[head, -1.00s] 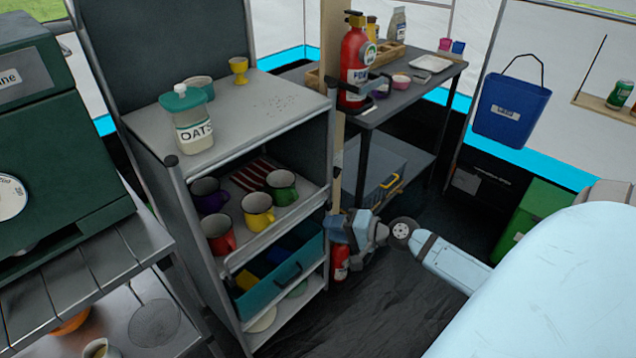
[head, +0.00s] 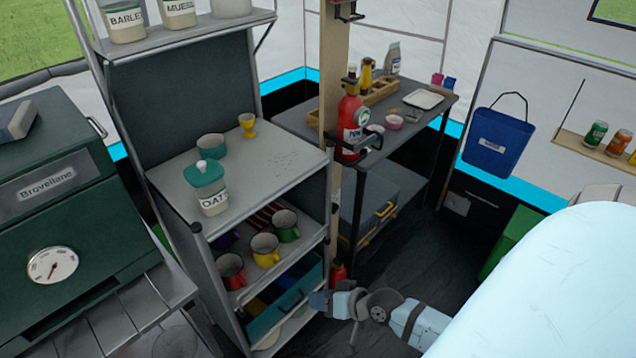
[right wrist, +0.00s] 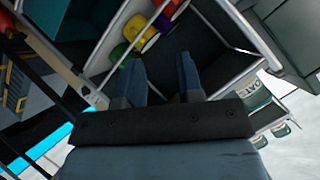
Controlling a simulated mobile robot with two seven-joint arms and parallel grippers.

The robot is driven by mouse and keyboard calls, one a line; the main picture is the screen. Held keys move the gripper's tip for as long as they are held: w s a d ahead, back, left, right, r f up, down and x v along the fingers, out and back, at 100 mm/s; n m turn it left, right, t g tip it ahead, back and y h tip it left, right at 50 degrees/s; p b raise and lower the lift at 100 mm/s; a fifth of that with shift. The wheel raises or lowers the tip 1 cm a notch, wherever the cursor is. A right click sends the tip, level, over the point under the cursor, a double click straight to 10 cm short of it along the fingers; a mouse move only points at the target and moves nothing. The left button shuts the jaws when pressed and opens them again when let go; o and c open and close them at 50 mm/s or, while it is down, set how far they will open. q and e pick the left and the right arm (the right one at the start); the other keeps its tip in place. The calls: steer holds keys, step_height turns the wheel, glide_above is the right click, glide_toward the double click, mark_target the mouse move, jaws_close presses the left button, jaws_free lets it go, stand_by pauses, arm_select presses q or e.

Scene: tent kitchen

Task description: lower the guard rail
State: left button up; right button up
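The guard rail (head: 280,272) is a thin light metal bar along the front of the mug shelf in the grey rack. It runs in front of red (head: 231,270), yellow (head: 265,250) and green (head: 285,225) mugs, and looks raised above the shelf's front edge. My right gripper (head: 316,301) is low at the rack's front right corner, beside the teal drawer and apart from the rail. In the right wrist view its two blue fingers (right wrist: 160,78) are apart with nothing between them. My left gripper is out of view.
The open teal drawer (head: 285,308) is under the mug shelf. An oats jar (head: 210,190) stands on the rack top. A wooden post (head: 333,130) with a red fire extinguisher (head: 352,125) stands right of the rack. Dark floor (head: 425,245) is clear further right.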

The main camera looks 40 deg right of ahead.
arm_select(q)
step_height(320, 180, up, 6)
steer(key=p, duration=0.5)
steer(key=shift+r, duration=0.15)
arm_select(e)
steer(key=s+a+r+n, duration=0.2)
steer(key=a+r, duration=0.2)
steer(key=shift+s+r+n+h, duration=0.2)
steer(key=shift+s+n+h, duration=0.1)
steer(key=shift+n, duration=0.1)
steer(key=shift+c, duration=0.2)
